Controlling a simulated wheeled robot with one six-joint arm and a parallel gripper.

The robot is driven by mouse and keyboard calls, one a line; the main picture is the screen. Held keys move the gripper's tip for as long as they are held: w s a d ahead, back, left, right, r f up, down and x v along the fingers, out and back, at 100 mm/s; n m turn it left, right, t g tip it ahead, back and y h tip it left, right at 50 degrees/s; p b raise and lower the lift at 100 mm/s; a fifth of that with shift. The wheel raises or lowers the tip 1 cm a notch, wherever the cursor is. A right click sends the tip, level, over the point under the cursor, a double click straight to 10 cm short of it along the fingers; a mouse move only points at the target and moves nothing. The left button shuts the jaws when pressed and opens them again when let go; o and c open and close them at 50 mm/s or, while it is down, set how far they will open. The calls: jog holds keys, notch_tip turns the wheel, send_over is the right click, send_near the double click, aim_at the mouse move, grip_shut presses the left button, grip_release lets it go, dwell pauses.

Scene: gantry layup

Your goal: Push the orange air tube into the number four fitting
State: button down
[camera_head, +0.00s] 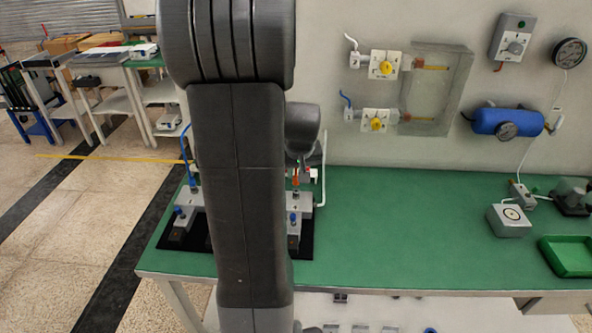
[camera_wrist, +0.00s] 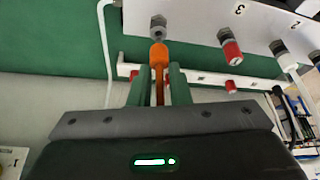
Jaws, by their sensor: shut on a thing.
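In the wrist view, my gripper (camera_wrist: 158,78) is shut on the orange air tube (camera_wrist: 159,54), which stands up between the two green fingers. The tube's wide orange end is close below a grey metal fitting (camera_wrist: 158,26), roughly in line with it. I cannot tell whether they touch. That fitting is beside the one marked 3; its own number is not visible. In the head view, a bit of orange (camera_head: 296,181) shows by the manifold block (camera_head: 305,198), and my arm hides much of the block and the gripper.
The fitting by the 3 holds a red-capped piece (camera_wrist: 231,50). The fitting by the 2 holds a white tube (camera_wrist: 287,60). A white tube (camera_wrist: 106,50) runs along the left.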

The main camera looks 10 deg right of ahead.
jog(key=shift+f+b, duration=0.95)
jog(key=shift+f, duration=0.3)
jog(key=c, duration=1.3)
grip_release()
jog(key=v, duration=1.4)
jog(key=shift+w, duration=0.1)
jog(key=shift+f, duration=0.1)
